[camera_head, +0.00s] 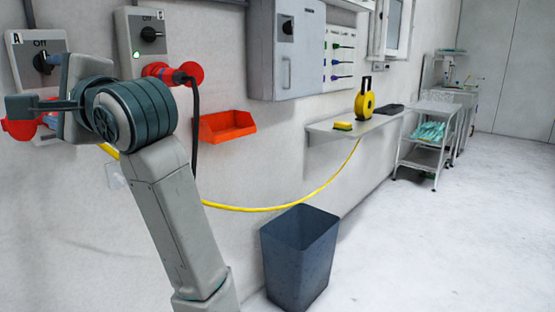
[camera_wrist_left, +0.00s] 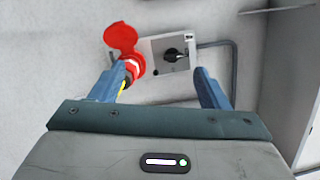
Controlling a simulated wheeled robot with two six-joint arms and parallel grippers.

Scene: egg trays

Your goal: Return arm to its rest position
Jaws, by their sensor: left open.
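My left arm comes up from the bottom in the head view. Its gripper (camera_head: 38,102) is at the far left, in front of the wall unit with a black rotary switch (camera_head: 46,62) marked "A" and "Off". In the left wrist view the two blue fingers (camera_wrist_left: 158,88) are spread apart with nothing held between them. Beyond them are the grey switch box (camera_wrist_left: 172,54) and a red socket with its round red lid (camera_wrist_left: 121,37) raised. A yellow cable end shows beside the left finger; whether they touch I cannot tell. My right gripper is out of view.
A second switch unit (camera_head: 145,34) has a red connector with a black cable (camera_head: 194,115). A yellow cable (camera_head: 262,208) hangs along the wall. An orange bin (camera_head: 227,127), a grey cabinet (camera_head: 285,52) and a shelf (camera_head: 355,127) are wall-mounted. A dark waste bin (camera_head: 298,255) stands below. Floor at right is clear.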

